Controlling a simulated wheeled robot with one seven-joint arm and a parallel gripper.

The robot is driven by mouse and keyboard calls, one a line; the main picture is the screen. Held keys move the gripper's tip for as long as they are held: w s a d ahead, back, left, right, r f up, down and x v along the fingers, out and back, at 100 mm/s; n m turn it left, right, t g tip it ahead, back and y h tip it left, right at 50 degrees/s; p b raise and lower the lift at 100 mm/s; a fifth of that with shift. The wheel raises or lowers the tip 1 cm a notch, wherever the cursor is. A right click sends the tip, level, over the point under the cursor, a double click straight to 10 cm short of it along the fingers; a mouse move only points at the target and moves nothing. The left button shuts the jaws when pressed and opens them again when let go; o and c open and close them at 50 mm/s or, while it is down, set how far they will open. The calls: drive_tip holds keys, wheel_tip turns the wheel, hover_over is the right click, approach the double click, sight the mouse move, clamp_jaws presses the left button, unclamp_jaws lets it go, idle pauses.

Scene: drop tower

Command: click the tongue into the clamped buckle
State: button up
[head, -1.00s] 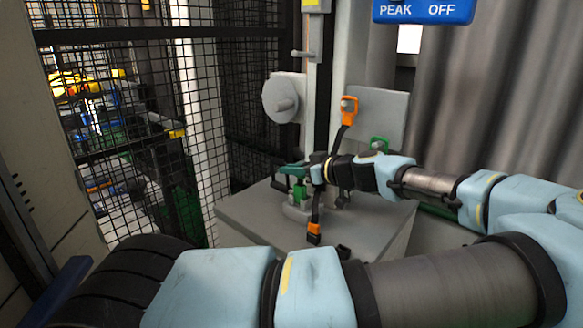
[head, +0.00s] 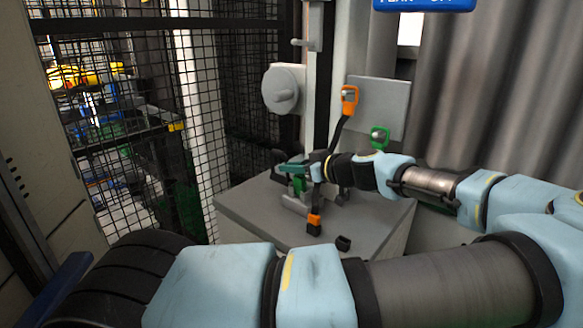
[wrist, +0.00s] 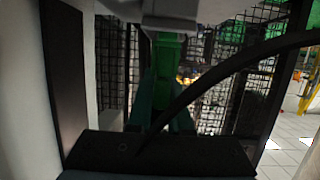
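A bright green buckle (head: 299,185) stands upright in a grey clamp (head: 295,202) on the grey pedestal top. My gripper (head: 288,169) has teal fingers and is right above the buckle, touching or very close. In the wrist view, the green buckle (wrist: 168,62) shows between the finger ends, with the grey clamp (wrist: 170,12) at the picture's top. A black strap (wrist: 230,68) crosses in front of the fingers. The tongue cannot be made out, and whether the fingers are shut on it is hidden.
An orange-and-black piece (head: 314,222) and a small black piece (head: 343,243) are on the pedestal (head: 265,226). A mesh fence (head: 252,110) stands behind.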

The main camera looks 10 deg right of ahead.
drive_tip(key=o, duration=0.5)
drive_tip(key=b+v, duration=0.1)
drive_tip(key=v, duration=0.9)
drive_tip(key=shift+s+d+r, duration=0.15)
drive_tip(key=shift+s+d, duration=0.1)
drive_tip(key=shift+s, duration=0.05)
